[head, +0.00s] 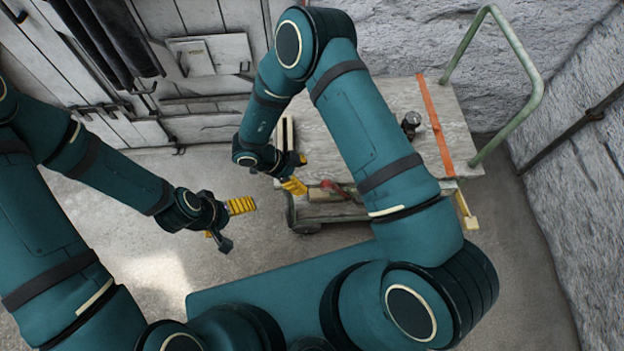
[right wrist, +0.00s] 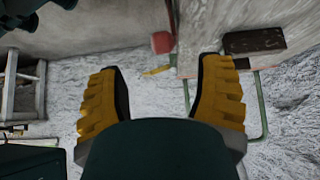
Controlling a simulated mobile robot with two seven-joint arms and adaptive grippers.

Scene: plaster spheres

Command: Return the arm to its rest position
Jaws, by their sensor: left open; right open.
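My right arm is raised and bent across the middle of the head view. Its gripper (head: 298,172) hangs open and empty at the left end of a cart (head: 385,98). In the right wrist view the two yellow-padded fingers of this gripper (right wrist: 163,88) stand wide apart with nothing between them. My left gripper (head: 226,222) is open and empty above the bare floor, left of the cart. My arm hides part of the cart top. I make out no plaster sphere in either view.
The cart has a green tube handle (head: 528,62), an orange strip (head: 437,122) and a small dark round object (head: 411,121) on top. A red object (head: 336,189) shows at its front edge. Grey panelled doors (head: 206,60) stand behind left; a rough wall (head: 580,150) stands right.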

